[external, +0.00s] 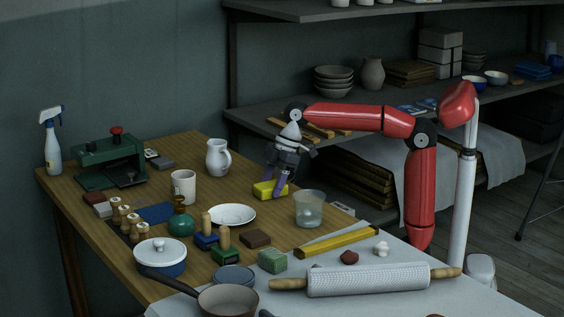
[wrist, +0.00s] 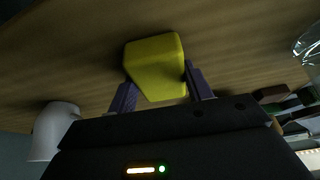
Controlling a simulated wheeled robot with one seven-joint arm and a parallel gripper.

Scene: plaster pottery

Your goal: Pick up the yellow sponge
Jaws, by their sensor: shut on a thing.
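The yellow sponge (external: 264,190) is a small block at the back right part of the wooden table in the external view. My gripper (external: 274,195) reaches down over it with its purple fingers on the sponge. In the wrist view the sponge (wrist: 156,68) sits between the two fingers of my gripper (wrist: 160,88), one on each side. The gripper is shut on the sponge. Its lower edge looks at or very near the table; I cannot tell whether it is lifted clear.
A white plate (external: 232,215) and a clear glass (external: 309,209) stand nearby in front. A white mug (external: 183,187) and a white pitcher (external: 218,157) stand to the left. A rolling pin (external: 366,281) lies farther forward. Shelves (external: 290,113) stand behind the table.

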